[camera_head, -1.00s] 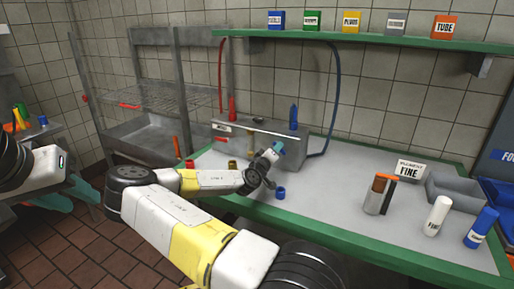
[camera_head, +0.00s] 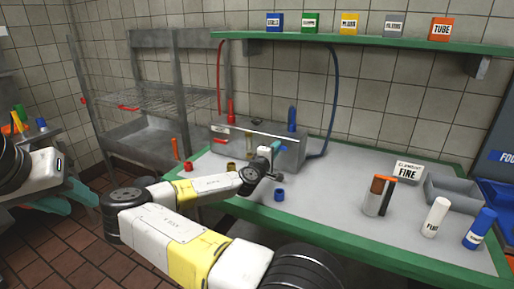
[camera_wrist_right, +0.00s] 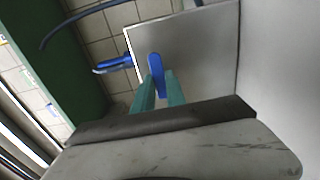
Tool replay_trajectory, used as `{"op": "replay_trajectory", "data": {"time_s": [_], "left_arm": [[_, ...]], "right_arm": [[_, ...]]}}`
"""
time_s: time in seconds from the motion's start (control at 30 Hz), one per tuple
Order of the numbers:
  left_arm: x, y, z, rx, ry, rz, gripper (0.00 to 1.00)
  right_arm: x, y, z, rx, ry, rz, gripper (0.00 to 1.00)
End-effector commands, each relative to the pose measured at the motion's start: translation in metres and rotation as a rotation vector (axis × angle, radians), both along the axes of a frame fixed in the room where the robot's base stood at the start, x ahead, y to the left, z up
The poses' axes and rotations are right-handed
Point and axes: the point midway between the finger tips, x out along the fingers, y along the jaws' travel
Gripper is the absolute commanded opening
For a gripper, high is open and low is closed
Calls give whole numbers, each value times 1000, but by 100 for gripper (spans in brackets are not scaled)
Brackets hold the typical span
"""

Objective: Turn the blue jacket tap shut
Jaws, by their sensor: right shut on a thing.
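The steel jacket box (camera_head: 270,138) stands at the back of the green-edged table. A blue upright fitting (camera_head: 291,118) is on its right end. My right gripper (camera_head: 270,148) is at the box's front face, its teal fingers pointing at it. In the right wrist view, the blue tap handle (camera_wrist_right: 155,68) stands between the tips of my right gripper (camera_wrist_right: 159,85), which is shut on it. The tap is hidden behind the gripper in the head view. My left gripper (camera_head: 78,193) hangs at the far left, away from the table; its opening is unclear.
Tubes and a grey tray (camera_head: 455,192) stand at the right. The table's middle is clear.

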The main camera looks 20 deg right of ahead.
Motion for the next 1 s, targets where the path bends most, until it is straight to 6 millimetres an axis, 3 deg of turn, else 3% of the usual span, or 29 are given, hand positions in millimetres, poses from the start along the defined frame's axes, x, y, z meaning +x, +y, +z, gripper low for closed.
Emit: {"op": "replay_trajectory", "data": {"time_s": [0.47,0.5,0.6,1.0], "left_arm": [[0,0,0,0,0,0,36],[0,0,0,0,0,0,36],[0,0,0,0,0,0,36],[0,0,0,0,0,0,36]], "right_arm": [[1,1,-1,-8,13,3,0],[1,1,-1,-8,13,3,22],[1,1,-1,-8,12,3,38],[-5,7,0,-8,11,2,38]]}}
